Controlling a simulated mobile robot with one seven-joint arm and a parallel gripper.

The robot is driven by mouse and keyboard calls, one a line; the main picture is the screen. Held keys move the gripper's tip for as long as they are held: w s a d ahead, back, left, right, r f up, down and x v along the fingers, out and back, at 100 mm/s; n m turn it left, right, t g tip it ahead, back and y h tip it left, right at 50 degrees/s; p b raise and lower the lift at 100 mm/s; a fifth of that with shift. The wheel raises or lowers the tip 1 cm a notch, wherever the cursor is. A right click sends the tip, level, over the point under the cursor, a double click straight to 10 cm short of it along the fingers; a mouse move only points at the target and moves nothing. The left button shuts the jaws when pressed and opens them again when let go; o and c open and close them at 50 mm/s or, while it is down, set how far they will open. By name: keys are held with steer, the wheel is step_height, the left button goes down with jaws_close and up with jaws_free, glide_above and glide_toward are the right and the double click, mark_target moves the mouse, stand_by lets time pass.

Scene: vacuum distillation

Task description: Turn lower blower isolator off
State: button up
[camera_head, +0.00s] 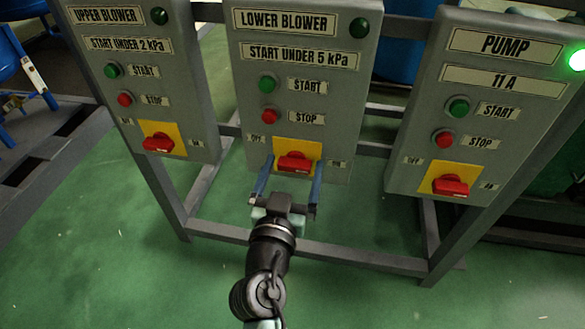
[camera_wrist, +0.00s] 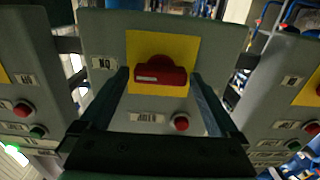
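The lower blower panel (camera_head: 245,120) is the middle of three grey panels. Its isolator is a red handle (camera_head: 295,162) on a yellow plate (camera_head: 311,148), lying roughly level between the OFF label at left and the ON label at right. In the wrist view, which is upside down, the red handle (camera_wrist: 160,72) sits centrally, with a pale mark toward the ON side. My gripper (camera_head: 291,172) is open, with one blue-grey finger on each side of the handle. The fingers (camera_wrist: 160,80) also show apart in the wrist view; whether they touch the handle is not clear.
The upper blower panel (camera_head: 190,75) stands left and the pump panel (camera_head: 420,130) right, each with a red isolator. The pump lamp (camera_head: 577,60) glows green; the lower blower lamp (camera_head: 360,27) looks dark. START (camera_head: 268,84) and STOP (camera_head: 269,115) buttons sit above the handle. A metal frame carries the panels.

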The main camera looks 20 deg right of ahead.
steer(key=c, duration=1.1)
steer(key=shift+n, duration=0.4)
steer(key=n, duration=0.3)
steer(key=shift+a+n+p, duration=0.15)
steer(key=shift+n+p, duration=0.15)
steer(key=n+p, duration=0.1)
steer(key=n, duration=0.3)
steer(key=shift+w+f+n, duration=0.1)
steer(key=shift+n, duration=0.2)
steer(key=n+p, duration=0.1)
steer(key=n, duration=0.3)
steer(key=shift+a+n, duration=0.1)
steer(key=shift+n, duration=0.2)
steer(key=shift+f+n+p, duration=0.2)
steer(key=shift+n+p, duration=0.75)
steer(key=shift+n, duration=1.25)
steer(key=o, duration=1.2)
